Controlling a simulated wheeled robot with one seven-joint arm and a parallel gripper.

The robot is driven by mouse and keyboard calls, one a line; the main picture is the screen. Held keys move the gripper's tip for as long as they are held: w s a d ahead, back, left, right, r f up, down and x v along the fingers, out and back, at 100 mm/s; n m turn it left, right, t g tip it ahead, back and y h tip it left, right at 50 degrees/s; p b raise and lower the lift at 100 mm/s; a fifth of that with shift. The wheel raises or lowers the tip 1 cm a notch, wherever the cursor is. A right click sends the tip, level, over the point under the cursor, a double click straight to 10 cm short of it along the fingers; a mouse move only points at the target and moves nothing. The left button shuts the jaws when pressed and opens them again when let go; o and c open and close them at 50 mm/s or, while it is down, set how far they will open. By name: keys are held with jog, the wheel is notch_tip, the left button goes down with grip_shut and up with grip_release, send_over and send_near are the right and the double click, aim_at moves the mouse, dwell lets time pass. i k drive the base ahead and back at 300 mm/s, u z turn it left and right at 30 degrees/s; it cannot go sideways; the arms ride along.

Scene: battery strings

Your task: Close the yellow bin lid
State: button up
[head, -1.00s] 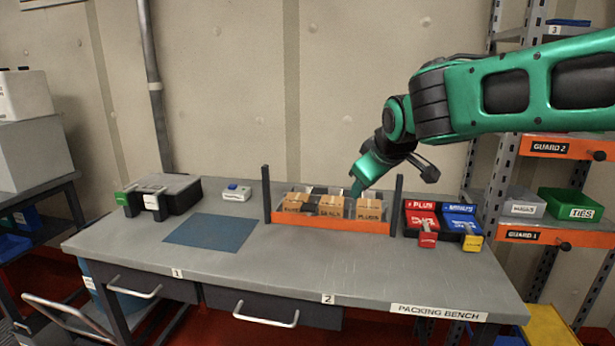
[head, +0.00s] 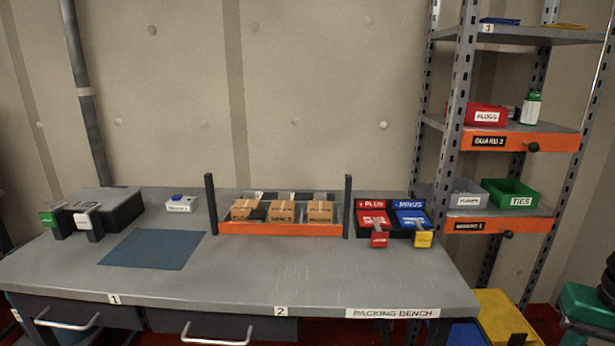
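A yellow bin (head: 498,312) stands low at the bottom right, beyond the right end of the packing bench. Only its upper part shows, cut off by the bottom edge of the picture. I cannot tell whether its lid is open or shut. A small dark part shows at its lower edge. My gripper is not in view.
The packing bench (head: 260,268) fills the front, with an orange-fronted tray (head: 280,229) of boxes on it. A blue bin (head: 466,334) sits left of the yellow one. A shelf rack (head: 505,227) with small bins stands behind. Red floor shows around the yellow bin.

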aim_at(502, 322)
jog(key=z, duration=0.05)
jog(key=k, duration=1)
jog(key=z, duration=1.1)
jog(key=i, duration=1.65)
jog(key=u, duration=1.5)
